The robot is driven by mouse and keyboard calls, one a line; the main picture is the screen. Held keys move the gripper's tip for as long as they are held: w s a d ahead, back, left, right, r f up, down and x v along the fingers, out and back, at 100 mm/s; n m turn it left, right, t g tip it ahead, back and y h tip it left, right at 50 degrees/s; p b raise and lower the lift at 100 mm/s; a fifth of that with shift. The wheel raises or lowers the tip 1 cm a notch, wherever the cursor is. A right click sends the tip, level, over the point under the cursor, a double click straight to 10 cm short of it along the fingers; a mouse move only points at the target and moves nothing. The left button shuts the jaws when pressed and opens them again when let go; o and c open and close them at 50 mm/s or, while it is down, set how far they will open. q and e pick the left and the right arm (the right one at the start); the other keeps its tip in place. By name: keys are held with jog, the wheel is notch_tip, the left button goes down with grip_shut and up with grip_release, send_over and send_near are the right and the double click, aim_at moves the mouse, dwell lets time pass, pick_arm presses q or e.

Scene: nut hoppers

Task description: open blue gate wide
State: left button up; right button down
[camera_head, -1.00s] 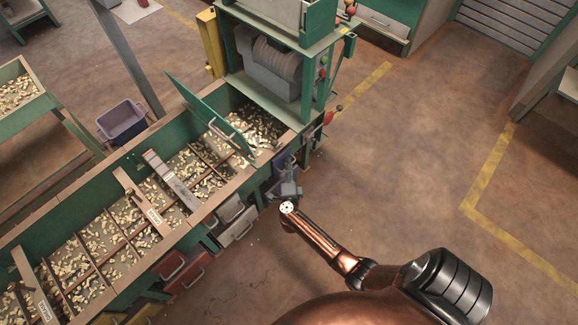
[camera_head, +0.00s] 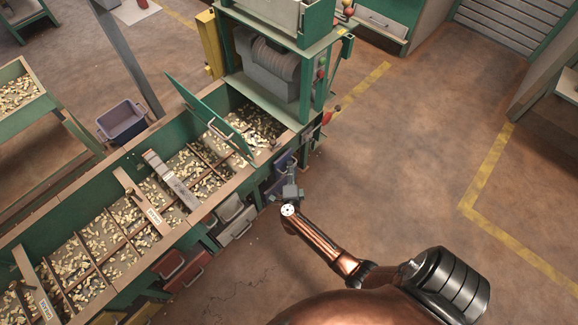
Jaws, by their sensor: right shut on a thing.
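The blue gate (camera_head: 283,160) is a small blue front low on the right side of the green hopper bench, near its far end. It is partly hidden by my gripper and lies in shade. My right gripper (camera_head: 291,168) reaches up to it from below and is shut on it, at its outer side. The fingers are small and dark, so the exact hold is hard to see. How far the gate stands open is hard to tell. My left gripper is not in view.
White gates (camera_head: 236,222) and red gates (camera_head: 183,268) with handles sit along the same bench side, nearer to me. The hopper trough above holds many nuts, with a raised green lid (camera_head: 208,115). A machine stands at the far end. The floor at right is clear.

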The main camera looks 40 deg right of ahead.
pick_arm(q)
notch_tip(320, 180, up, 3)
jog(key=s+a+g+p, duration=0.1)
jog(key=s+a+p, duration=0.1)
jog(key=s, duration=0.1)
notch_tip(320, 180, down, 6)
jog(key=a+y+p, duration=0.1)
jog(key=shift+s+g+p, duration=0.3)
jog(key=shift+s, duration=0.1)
pick_arm(e)
jog(key=s, duration=1.1)
jog(key=shift+d+f, duration=0.2)
jog(key=shift+d, duration=0.2)
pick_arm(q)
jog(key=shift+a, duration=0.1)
pick_arm(e)
jog(key=c, duration=2.2)
grip_release()
jog(key=shift+s+r, duration=0.1)
jog(key=shift+o, duration=0.5)
